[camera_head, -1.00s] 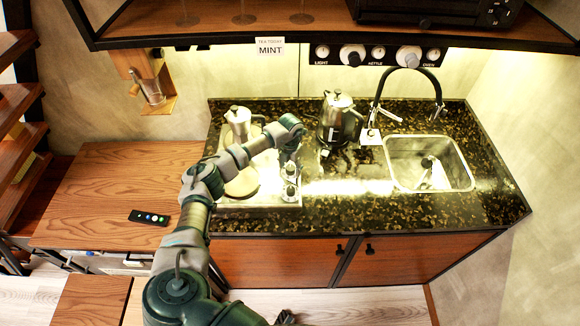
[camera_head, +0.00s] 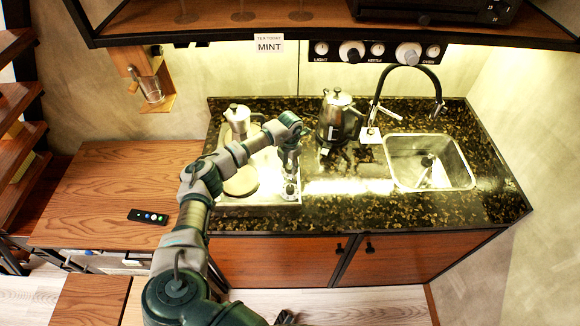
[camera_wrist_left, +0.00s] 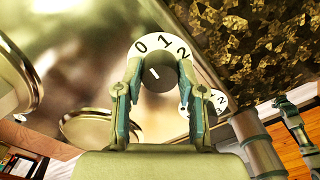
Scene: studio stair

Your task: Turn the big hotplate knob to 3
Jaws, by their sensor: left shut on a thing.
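My left gripper (camera_head: 289,168) reaches down over the front right part of the hotplate (camera_head: 262,198). In the left wrist view its two fingers (camera_wrist_left: 160,70) stand either side of a round dark knob (camera_wrist_left: 158,84) and are shut on it. The white dial plate (camera_wrist_left: 166,43) around this knob shows 0, 1 and 2; the rest is hidden behind the fingers. The short white mark on the knob lies toward the 0 side. A second dial (camera_wrist_left: 220,101), smaller in view, sits to the right. In the head view a front knob (camera_head: 290,189) shows just below the gripper.
A moka pot (camera_head: 238,119) stands on the back of the hotplate. A kettle (camera_head: 337,120) stands right of my gripper, with the tap (camera_head: 440,100) and sink (camera_head: 430,165) further right. A dark remote (camera_head: 149,216) lies on the wooden top.

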